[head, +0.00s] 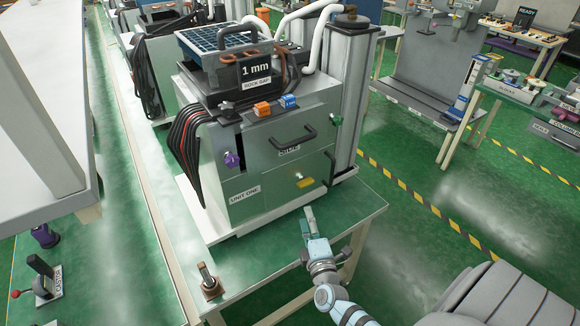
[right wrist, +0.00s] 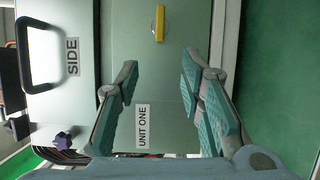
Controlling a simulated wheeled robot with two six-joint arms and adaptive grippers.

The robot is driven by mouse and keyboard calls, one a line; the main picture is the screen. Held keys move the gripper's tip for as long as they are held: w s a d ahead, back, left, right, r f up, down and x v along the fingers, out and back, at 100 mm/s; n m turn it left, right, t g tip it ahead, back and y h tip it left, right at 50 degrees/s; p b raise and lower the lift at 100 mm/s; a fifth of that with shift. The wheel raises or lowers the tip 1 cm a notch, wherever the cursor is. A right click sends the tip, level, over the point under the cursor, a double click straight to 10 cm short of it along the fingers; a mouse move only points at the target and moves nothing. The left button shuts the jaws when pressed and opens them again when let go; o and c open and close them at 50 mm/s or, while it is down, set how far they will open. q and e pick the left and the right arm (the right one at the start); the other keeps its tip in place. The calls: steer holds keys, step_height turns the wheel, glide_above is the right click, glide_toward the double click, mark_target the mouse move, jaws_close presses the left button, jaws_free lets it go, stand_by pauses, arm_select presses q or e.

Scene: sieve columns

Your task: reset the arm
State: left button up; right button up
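My right arm comes in from the bottom of the head view. My right gripper (head: 308,220) is in front of the grey sieve unit labelled UNIT ONE (head: 245,193), over the front part of the green table top (head: 345,207). In the right wrist view, the fingers of my right gripper (right wrist: 160,90) are spread wide with nothing between them. The unit's grey front panel, with its UNIT ONE label (right wrist: 142,127), shows beyond them. My left gripper is not in view.
The unit's front carries a yellow latch (head: 305,181), a purple knob (head: 232,160) and a black handle (head: 294,138). A small brown post (head: 210,281) stands on the table's front left corner. Green floor lies to the right, with a grey shape at the bottom right.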

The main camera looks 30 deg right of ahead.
steer(key=s+f+m+g+y, duration=0.1)
steer(key=s+f+m+g, duration=0.35)
steer(key=f, duration=0.65)
steer(key=s+f+m+g+y, duration=0.1)
steer(key=s+f+g+y, duration=0.1)
steer(key=s+f+g, duration=0.55)
steer(key=s+a+f+m+g+y, duration=0.1)
steer(key=s+a+f+m, duration=0.1)
steer(key=s+f, duration=0.3)
steer(key=s+a+f+m+g+y, duration=0.1)
steer(key=s+a+f+m, duration=0.2)
steer(key=s, duration=1)
steer(key=s+a+f+m+g+y+b, duration=0.1)
steer(key=s+a+f+m, duration=0.1)
steer(key=s+f, duration=0.6)
steer(key=shift+s+a+m+y, duration=0.3)
steer(key=shift+s+a+m, duration=0.05)
steer(key=shift+s+a, duration=0.45)
